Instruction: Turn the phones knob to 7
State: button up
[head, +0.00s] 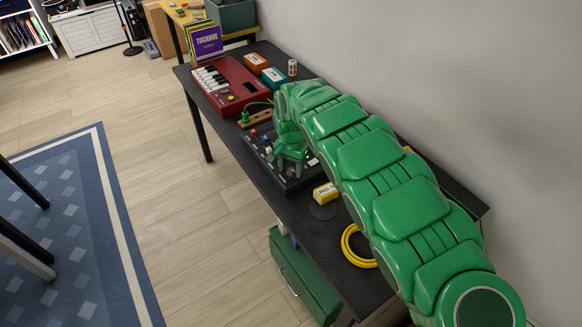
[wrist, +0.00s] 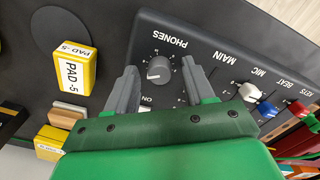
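The phones knob (wrist: 159,69) is a grey round knob on the dark mixer panel (wrist: 205,30), beside the PHONES label, which appears upside down in the wrist view. I cannot clearly read which number its pointer marks. My gripper (wrist: 158,66) is open, with one grey finger on each side of the knob and visible gaps between. In the head view, my gripper (head: 290,155) is over the mixer (head: 290,186), and the knob is hidden there by my arm.
White, blue and red knobs (wrist: 248,92) sit to the right on the panel. A yellow PAD -5 box (wrist: 75,70) stands to the left. A red keyboard (head: 232,85) and yellow cable coil (head: 354,247) lie on the dark table (head: 335,285).

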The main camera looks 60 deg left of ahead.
aim_at(291, 170)
jog(key=shift+r, duration=0.15)
notch_tip(291, 170, up, 8)
jog(key=shift+f, duration=0.2)
dwell(0.4)
dwell(0.4)
